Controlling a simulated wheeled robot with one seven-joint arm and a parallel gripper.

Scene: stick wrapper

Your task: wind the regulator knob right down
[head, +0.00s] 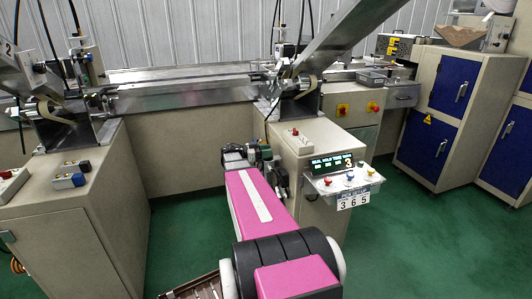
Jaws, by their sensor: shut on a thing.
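My pink arm reaches forward to the left side of the middle cabinet (310,215). My gripper (254,153) shows small and dark at the arm's far end, beside the cabinet's side fittings. It is shut on the regulator knob, a small dark greenish part (264,152). The fingers and most of the knob are too small and covered to see clearly. A dark round fitting (282,181) sits lower on the same cabinet side, partly behind my arm. How far the knob is wound cannot be read.
A control panel (345,181) with red, yellow and blue knobs, a lit display (332,164) and a 365 label juts from the cabinet front. Another beige cabinet (65,225) stands at left, blue-doored cabinets (440,125) at right. Green floor (420,235) is clear at right.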

